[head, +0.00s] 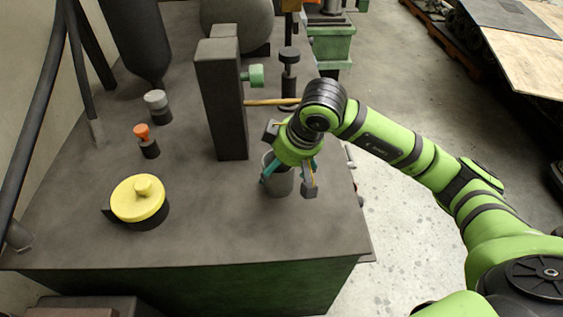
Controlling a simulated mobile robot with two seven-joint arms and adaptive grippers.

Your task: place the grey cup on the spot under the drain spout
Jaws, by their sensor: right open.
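The grey cup (279,186) stands on the dark tabletop (215,225), right of the tall dark block. My right gripper (289,179) is over the cup from above, jaws open, with one finger at the cup's left side and the other at its right. The gripper hides part of the cup's rim; I cannot tell whether the fingers touch it. A thin brass-coloured pipe (270,102) runs right from the block, below a green knob (256,75); it may be the drain spout. No marked spot is clear to me. My left gripper is out of view.
The tall dark block (222,100) stands close left of the gripper. A black-capped post (289,70) is behind. A yellow-lidded round container (138,200), an orange-topped piece (146,140) and a grey-capped piece (157,106) stand left. The front middle of the table is clear.

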